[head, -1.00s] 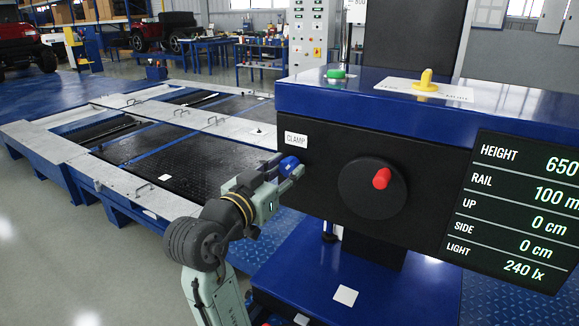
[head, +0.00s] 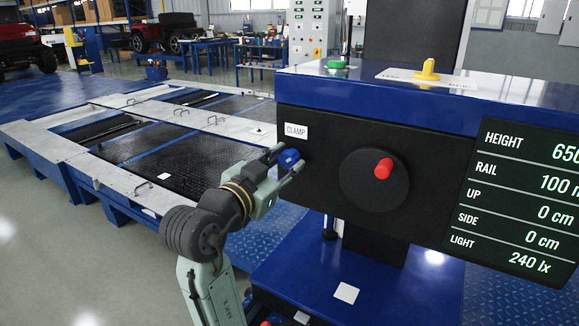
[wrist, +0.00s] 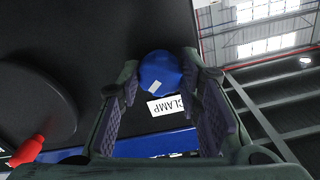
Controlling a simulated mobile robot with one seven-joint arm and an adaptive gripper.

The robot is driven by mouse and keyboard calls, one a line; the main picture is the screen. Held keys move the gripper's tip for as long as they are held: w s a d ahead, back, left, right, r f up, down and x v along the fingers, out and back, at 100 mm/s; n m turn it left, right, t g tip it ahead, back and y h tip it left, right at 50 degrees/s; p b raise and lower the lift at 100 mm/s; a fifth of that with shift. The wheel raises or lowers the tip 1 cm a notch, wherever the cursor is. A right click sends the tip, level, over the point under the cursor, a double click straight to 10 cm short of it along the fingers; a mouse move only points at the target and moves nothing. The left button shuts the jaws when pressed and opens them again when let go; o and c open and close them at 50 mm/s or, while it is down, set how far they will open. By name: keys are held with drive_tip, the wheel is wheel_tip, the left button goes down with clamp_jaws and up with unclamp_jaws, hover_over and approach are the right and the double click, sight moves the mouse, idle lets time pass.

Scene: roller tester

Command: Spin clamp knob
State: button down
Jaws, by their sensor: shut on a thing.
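The clamp knob (head: 289,158) is a small blue round knob on the left end of the black front panel, below the white CLAMP label (head: 296,131). In the wrist view the knob (wrist: 160,72) has a pale mark on its face, and the CLAMP label (wrist: 167,106) shows upside down beside it. My gripper (head: 287,162) reaches the knob from the lower left. Its two fingers lie on either side of the knob, shut on it. In the wrist view the fingers of my gripper (wrist: 162,80) flank the knob left and right.
A black dial with a red handle (head: 384,168) sits right of the knob. A green button (head: 336,64) and a yellow knob (head: 427,70) are on the blue top. A readout screen (head: 520,200) is at the right. Low platforms (head: 150,150) lie behind my arm.

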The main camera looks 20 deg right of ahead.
drive_tip(key=m+b, duration=0.2)
drive_tip(key=m, duration=0.1)
drive_tip(key=shift+f, duration=0.2)
drive_tip(key=shift+r+m+b, duration=0.2)
drive_tip(key=shift+m+b, duration=0.15)
drive_tip(key=shift+m, duration=0.45)
drive_tip(key=shift+f+m+b, duration=0.2)
drive_tip(key=shift+m+b, duration=1)
drive_tip(key=m+b, duration=0.3)
drive_tip(key=m, duration=0.1)
drive_tip(key=shift+a, duration=0.1)
drive_tip(key=shift+r+m, duration=0.2)
drive_tip(key=shift+m, duration=0.6)
